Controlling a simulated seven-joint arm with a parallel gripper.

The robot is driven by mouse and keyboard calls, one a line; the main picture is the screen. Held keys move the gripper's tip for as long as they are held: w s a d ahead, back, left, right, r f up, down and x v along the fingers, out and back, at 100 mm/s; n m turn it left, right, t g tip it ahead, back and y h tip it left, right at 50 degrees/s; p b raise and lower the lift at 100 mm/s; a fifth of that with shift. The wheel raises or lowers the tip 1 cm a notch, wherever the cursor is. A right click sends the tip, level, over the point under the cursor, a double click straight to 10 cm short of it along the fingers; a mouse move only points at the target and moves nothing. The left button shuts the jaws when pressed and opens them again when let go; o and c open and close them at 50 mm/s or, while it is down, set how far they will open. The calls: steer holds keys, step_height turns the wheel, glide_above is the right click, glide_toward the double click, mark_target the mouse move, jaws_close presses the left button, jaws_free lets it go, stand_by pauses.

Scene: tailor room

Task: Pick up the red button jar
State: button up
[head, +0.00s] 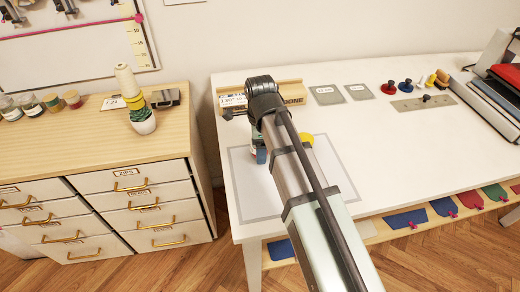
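In the head view, a jar with a reddish-brown lid or contents (72,99) stands upright on the wooden dresser top at the left, at the right end of a row of small jars. I cannot tell for sure that it is the red button jar. My arm reaches over the white table and hides my gripper, so its fingers do not show. A small dark and blue object (261,156) shows in part beside my arm; I cannot tell what it is. My arm is well to the right of the jar row.
Other jars (30,104) stand left of the reddish one. A thread cone (127,80) and a white pot (143,122) stand on the dresser (90,125). The table (400,150) holds a yellow round object (306,139), a red spool (388,88) and a blue spool (406,84).

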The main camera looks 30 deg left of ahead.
steer(key=c, duration=0.9)
steer(key=shift+c, duration=0.2)
